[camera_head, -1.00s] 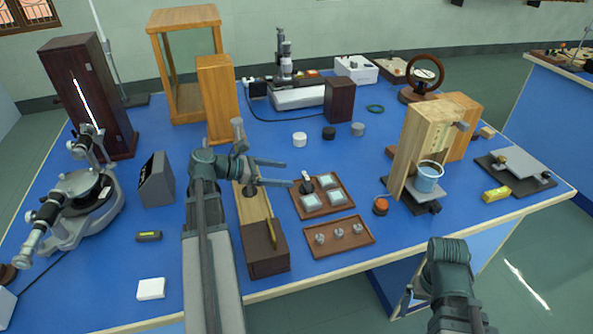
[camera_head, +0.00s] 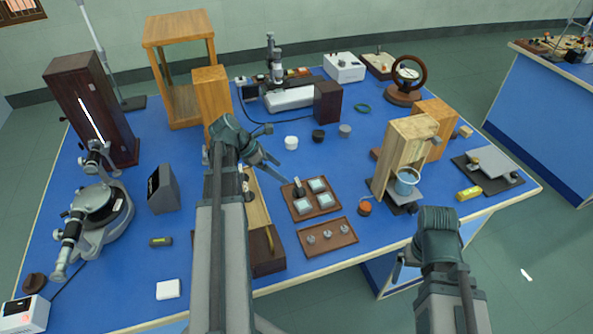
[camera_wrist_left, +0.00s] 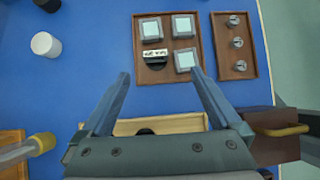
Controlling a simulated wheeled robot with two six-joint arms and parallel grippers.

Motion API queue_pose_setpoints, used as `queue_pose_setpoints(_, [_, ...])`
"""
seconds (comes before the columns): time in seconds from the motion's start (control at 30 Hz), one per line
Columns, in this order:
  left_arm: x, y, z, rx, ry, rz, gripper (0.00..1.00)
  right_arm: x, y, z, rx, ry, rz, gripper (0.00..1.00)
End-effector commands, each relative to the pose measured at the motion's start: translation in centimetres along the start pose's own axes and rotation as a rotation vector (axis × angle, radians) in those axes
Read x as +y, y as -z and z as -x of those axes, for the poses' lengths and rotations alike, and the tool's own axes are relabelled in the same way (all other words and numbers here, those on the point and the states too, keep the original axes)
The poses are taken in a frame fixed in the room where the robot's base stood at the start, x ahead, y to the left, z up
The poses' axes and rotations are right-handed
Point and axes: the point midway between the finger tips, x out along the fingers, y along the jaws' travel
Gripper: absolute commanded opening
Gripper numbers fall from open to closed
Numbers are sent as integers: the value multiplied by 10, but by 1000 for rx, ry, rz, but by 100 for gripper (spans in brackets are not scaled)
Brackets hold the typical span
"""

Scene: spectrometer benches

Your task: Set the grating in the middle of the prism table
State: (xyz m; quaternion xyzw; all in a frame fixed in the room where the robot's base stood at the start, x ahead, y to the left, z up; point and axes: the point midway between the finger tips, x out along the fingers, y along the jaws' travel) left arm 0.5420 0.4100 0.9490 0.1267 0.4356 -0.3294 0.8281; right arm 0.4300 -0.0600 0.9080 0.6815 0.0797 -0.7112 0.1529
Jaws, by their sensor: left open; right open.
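The grating, which I take to be the small dark holder with a white label (camera_wrist_left: 154,55), stands in the brown tray (camera_wrist_left: 142,33) beside several pale square plates. In the head view it is a small dark upright piece (camera_head: 298,187). My left gripper (camera_head: 283,174) is open and empty, just left of the tray; in the left wrist view its fingertips (camera_wrist_left: 160,73) lie either side of the holder's line, apart from it. The prism table (camera_head: 98,199) is the dark round top on the grey spectrometer at the left. My right gripper (camera_head: 397,269) is open, off the bench's front edge.
A second brown tray (camera_head: 341,240) with small metal pieces lies in front. A wooden box (camera_head: 268,262) is under my left arm. A dark wedge-shaped box (camera_head: 163,189) stands between that arm and the spectrometer.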

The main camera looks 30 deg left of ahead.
Motion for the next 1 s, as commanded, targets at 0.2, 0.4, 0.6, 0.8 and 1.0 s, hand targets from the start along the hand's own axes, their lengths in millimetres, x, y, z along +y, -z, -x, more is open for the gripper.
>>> queue_pose_setpoints(0.2, [1, -26, 22, 182, -25, -10, 98, 5, -3, 53, 0, 0, 0, 100])
queue_pose_setpoints(0.4, [3, -27, 23, 238, -40, -12, 98, 6, -4, 60, 0, 0, 0, 100])
queue_pose_setpoints(0.6, [3, -25, 19, 240, -41, -12, 98, 5, -3, 55, 0, 0, 0, 100])
queue_pose_setpoints(0.8, [4, -19, 0, 239, -40, -13, 98, 4, -2, 37, 0, 0, 0, 100])
queue_pose_setpoints(1.0, [6, -11, -30, 239, -40, -13, 98, 1, 0, 8, 0, 0, 0, 100])
